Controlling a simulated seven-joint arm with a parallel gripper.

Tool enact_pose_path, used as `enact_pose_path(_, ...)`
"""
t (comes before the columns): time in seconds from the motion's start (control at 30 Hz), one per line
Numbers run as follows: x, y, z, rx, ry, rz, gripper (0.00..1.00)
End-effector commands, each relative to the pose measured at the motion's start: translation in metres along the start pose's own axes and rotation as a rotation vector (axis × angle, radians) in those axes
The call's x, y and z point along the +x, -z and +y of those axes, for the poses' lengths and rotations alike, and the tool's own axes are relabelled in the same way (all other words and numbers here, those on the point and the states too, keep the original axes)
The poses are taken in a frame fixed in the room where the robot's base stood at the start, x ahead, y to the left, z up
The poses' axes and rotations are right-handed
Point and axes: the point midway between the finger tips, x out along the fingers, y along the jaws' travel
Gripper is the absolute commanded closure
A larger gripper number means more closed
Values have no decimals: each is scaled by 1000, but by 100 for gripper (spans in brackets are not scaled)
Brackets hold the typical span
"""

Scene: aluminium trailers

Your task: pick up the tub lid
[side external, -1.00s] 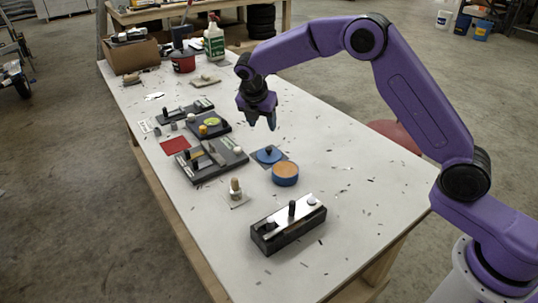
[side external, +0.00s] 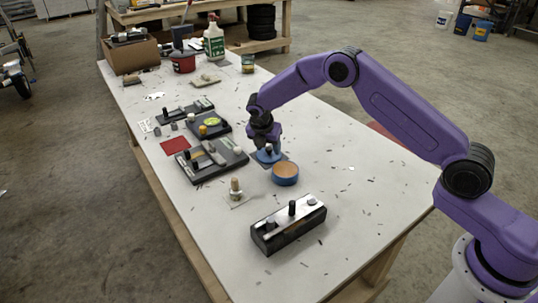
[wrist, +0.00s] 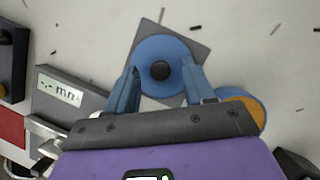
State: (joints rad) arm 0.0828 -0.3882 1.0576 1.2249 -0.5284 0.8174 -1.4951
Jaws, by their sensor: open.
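The tub lid (wrist: 162,50) is a blue disc with a dark round knob (wrist: 160,70) in its middle. It lies on a grey square sheet (wrist: 199,49) on the table. My gripper (side external: 268,153) is low over the lid in the side view. In the wrist view my gripper's two blue fingers (wrist: 165,83) are apart, one on each side of the knob, with nothing visibly held between them. I cannot tell whether the fingertips touch the lid. The blue tub (side external: 286,178) with an orange-brown top stands just in front of the lid.
A dark block with a metal plate and knobs (side external: 289,224) stands near the front. Grey fixtures (side external: 212,160) lie to the left, beside a red square (side external: 175,145). A small pegged piece (side external: 236,189) is nearby. The table's right side (side external: 360,190) is mostly clear.

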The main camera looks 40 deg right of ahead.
Motion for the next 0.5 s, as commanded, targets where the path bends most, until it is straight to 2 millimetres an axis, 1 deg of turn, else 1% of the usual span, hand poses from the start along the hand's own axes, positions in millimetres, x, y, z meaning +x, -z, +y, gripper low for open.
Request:
enact_pose_path(0.03, 5, 0, 0, 0, 1, 0, 47)
enact_pose_path(0.1, 8, 0, 0, 0, 0, 0, 47)
enact_pose_path(0.33, 8, 0, 0, 1, 0, 0, 47)
enact_pose_path(0.37, 8, 0, 0, 1, 0, 0, 57)
enact_pose_path(0.4, 8, 0, 0, 1, 0, 0, 70)
enact_pose_path(0.5, 8, 0, 0, 1, 0, 0, 100)
